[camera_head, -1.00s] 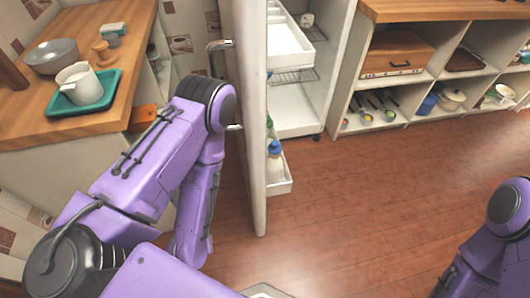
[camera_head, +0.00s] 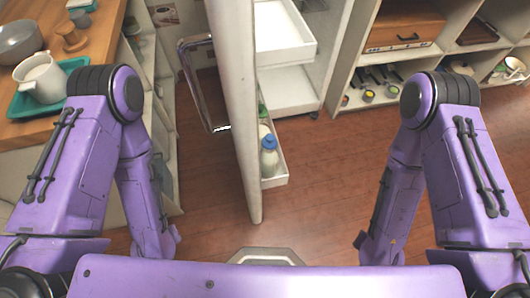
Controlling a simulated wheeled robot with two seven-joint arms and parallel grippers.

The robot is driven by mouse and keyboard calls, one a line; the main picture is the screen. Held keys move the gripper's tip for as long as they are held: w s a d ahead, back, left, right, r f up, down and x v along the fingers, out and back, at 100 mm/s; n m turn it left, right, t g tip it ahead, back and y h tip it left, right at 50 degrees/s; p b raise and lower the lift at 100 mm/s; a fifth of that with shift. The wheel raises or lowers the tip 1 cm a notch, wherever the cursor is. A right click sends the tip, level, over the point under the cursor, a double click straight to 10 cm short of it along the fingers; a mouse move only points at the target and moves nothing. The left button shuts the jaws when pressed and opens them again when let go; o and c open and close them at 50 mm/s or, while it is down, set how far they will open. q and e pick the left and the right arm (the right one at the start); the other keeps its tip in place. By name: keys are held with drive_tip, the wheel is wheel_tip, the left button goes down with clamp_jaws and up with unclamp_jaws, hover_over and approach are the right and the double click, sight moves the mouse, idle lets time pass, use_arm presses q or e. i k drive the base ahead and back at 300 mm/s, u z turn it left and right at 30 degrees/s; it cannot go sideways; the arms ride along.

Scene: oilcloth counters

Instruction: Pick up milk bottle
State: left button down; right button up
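A bottle with a blue cap and pale body (camera_head: 269,158), which looks like the milk bottle, stands in the low white bin (camera_head: 276,181) on the inner side of the open white door (camera_head: 242,110). The door hides part of the bin. A green-topped item stands behind the bottle, partly hidden. Both my purple arms are in view, bent downward on either side of the door and well apart from the bottle. Neither gripper shows.
The door has a metal handle (camera_head: 196,85) on its left side. White shelves (camera_head: 285,40) stand open behind it. A wooden counter (camera_head: 50,118) at left holds a teal tray (camera_head: 20,107) with a white mug (camera_head: 40,78). The wooden floor (camera_head: 310,190) between door and right arm is clear.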

sight(269, 155)
drive_tip(key=k, duration=0.5)
drive_tip(key=u, duration=1.2)
drive_tip(key=k, duration=0.75)
drive_tip(key=z, duration=1.85)
drive_tip(key=i, duration=0.5)
drive_tip(key=u, duration=0.1)
